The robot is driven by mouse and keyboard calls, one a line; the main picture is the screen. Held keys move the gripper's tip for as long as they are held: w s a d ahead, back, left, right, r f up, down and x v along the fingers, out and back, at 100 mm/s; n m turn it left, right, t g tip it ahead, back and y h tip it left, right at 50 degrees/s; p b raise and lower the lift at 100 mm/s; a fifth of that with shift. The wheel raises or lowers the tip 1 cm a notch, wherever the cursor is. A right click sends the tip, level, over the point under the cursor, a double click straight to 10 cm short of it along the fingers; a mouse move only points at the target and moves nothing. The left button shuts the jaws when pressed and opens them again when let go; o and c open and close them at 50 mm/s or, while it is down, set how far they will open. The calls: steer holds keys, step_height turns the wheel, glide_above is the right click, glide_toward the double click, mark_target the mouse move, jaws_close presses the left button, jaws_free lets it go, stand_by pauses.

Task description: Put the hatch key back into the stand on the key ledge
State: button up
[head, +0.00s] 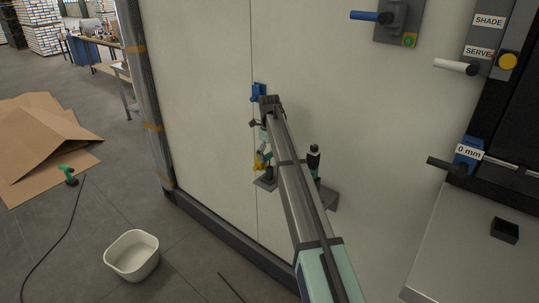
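My arm reaches up to the pale wall panel, and its end, my gripper (265,140), is small and partly hidden by the arm. I cannot tell whether its fingers are open or shut. A small yellow piece (260,161) shows just below the gripper, above a small dark grey ledge (265,184). I cannot tell whether it is the hatch key, or whether the gripper holds it. To the right of my arm, a black-topped upright item with green (313,160) stands at another grey ledge (329,198), partly covered by the arm. No stand shows clearly.
A blue bracket (258,92) is on the wall above the gripper. Blue (364,16), white (451,65) and black (442,163) handles stick out at the right. A white tub (132,272), a green-handled tool (67,173) and cardboard (45,145) lie on the floor at left.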

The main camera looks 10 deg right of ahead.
step_height(320, 180, up, 12)
stand_by(0.8)
steer(key=shift+r, duration=0.1)
step_height(320, 180, up, 6)
steer(key=p, duration=0.3)
stand_by(0.5)
